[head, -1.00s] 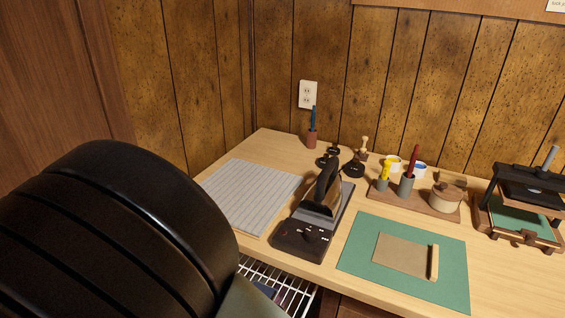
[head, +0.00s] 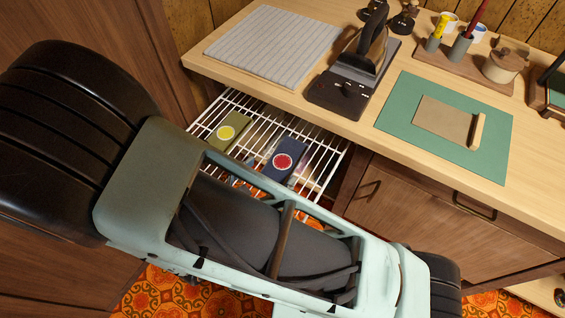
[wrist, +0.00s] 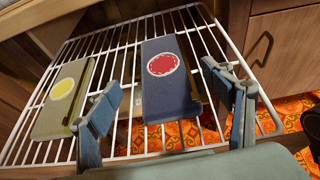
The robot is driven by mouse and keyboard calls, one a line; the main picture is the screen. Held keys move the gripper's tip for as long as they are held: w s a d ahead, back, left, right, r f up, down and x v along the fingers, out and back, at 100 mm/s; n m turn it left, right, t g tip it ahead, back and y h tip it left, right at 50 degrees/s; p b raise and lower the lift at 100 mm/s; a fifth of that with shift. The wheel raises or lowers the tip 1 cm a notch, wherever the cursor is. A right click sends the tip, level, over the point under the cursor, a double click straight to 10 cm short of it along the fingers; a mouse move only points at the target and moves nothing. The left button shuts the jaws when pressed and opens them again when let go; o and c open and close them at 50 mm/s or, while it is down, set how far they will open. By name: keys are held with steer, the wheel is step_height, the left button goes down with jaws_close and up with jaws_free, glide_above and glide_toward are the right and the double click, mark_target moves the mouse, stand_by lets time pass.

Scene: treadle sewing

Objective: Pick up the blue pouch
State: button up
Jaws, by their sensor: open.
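The blue pouch (head: 283,159) is dark blue with a round red patch. It lies on a white wire rack (head: 234,97) below the tabletop, beside an olive pouch (head: 226,132) with a yellow patch. In the wrist view the blue pouch (wrist: 166,84) lies beyond and between the fingers of my gripper (wrist: 168,104), which is open and empty. The olive pouch (wrist: 64,99) is at the left there, close to the left finger. In the head view my arm covers the front of the rack and hides my gripper.
The wooden tabletop (head: 377,133) overhangs the back of the rack. On it are a grey ribbed pad (head: 273,44), an iron (head: 372,45) and a green mat (head: 400,110). A drawer cabinet (head: 413,194) stands right of the rack, and a wood panel is at the left.

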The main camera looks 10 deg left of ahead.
mark_target(280, 166)
steer(key=x, duration=0.2)
steer(key=b+x, duration=0.1)
steer(key=x, duration=0.1)
steer(key=shift+s+d+f, duration=0.2)
steer(key=shift+s+f, duration=0.05)
steer(key=shift+f, duration=0.05)
steer(key=shift+w+d, duration=0.1)
steer(key=shift+w, duration=0.3)
steer(key=c, duration=1.2)
